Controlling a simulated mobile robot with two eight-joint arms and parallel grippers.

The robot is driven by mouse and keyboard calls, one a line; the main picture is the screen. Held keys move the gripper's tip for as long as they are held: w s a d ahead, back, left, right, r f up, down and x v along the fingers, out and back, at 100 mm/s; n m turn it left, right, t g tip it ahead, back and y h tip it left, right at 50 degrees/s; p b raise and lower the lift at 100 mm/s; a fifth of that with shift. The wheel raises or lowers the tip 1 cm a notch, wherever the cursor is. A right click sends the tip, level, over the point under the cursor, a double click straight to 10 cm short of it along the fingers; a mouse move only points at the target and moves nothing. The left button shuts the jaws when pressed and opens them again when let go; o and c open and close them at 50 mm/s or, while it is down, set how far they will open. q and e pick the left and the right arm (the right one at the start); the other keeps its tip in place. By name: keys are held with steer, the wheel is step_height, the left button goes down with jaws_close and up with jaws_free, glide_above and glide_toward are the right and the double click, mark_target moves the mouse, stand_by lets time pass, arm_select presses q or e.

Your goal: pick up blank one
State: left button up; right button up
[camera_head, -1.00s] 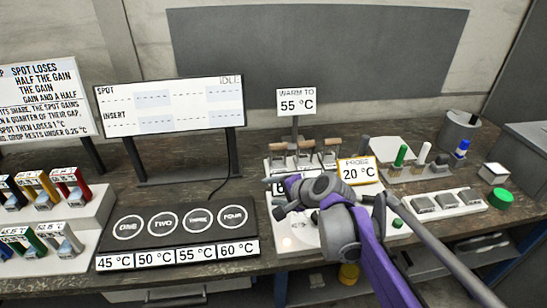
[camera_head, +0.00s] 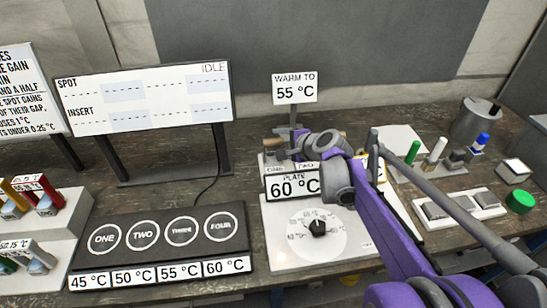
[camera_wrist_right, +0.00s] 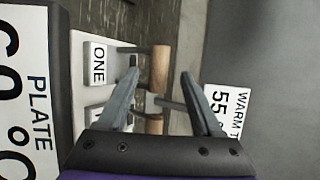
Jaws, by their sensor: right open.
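Blank one shows in the right wrist view as a wooden handle (camera_wrist_right: 160,68) on a thin dark stem, beside the label ONE (camera_wrist_right: 98,65). In the head view its handle (camera_head: 272,142) is partly hidden by my right gripper (camera_head: 284,148). In the wrist view my right gripper (camera_wrist_right: 160,78) is open, with one fingertip on each side of the handle. I cannot tell whether the handle is fully between the fingers. A second wooden handle (camera_wrist_right: 154,124) lies behind it, nearer the gripper's palm in the picture. My left gripper is out of view.
The plate sign reading 60 °C (camera_head: 292,184) stands close below the gripper, above a dial (camera_head: 317,228). The WARM TO sign (camera_head: 294,88) stands behind on a post. A black panel with numbered circles (camera_head: 165,270) lies left.

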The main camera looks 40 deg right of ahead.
glide_above(270, 157)
step_height(270, 157, down, 4)
steer(key=shift+w+r, duration=0.1)
steer(key=shift+r, duration=0.15)
jaws_close()
steer(key=shift+r, duration=0.1)
stand_by(1.2)
